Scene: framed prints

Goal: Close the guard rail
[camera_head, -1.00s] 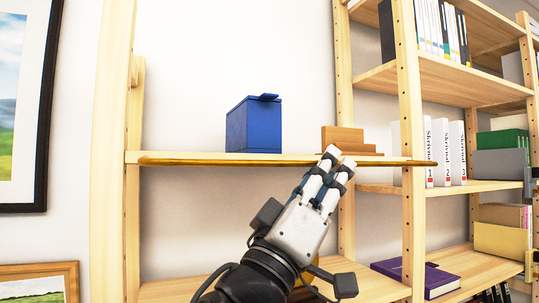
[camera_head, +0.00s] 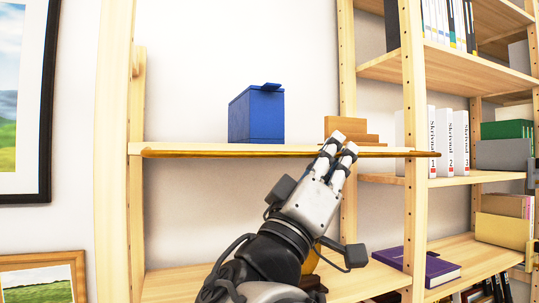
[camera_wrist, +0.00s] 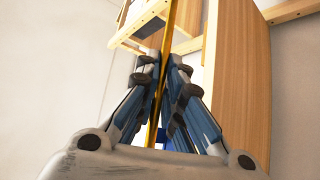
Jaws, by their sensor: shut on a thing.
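The guard rail (camera_head: 240,154) is a thin golden-brown bar. In the head view it runs nearly level along the front edge of the shelf (camera_head: 180,147), and its right end passes in front of the middle wooden upright. My gripper (camera_head: 342,144) reaches up from below and is shut on the rail, right of its middle. In the wrist view the rail (camera_wrist: 166,50) runs as a yellow strip between the two fingers of my gripper (camera_wrist: 162,62). The fingertips cover a short stretch of the rail. I cannot tell how far it stands from the shelf.
A blue box (camera_head: 257,115) and a stepped wooden block (camera_head: 348,128) stand on the shelf behind the rail. White binders (camera_head: 446,142) stand to the right. A purple book (camera_head: 430,264) lies on the lower shelf. Framed prints (camera_head: 20,110) are at the left.

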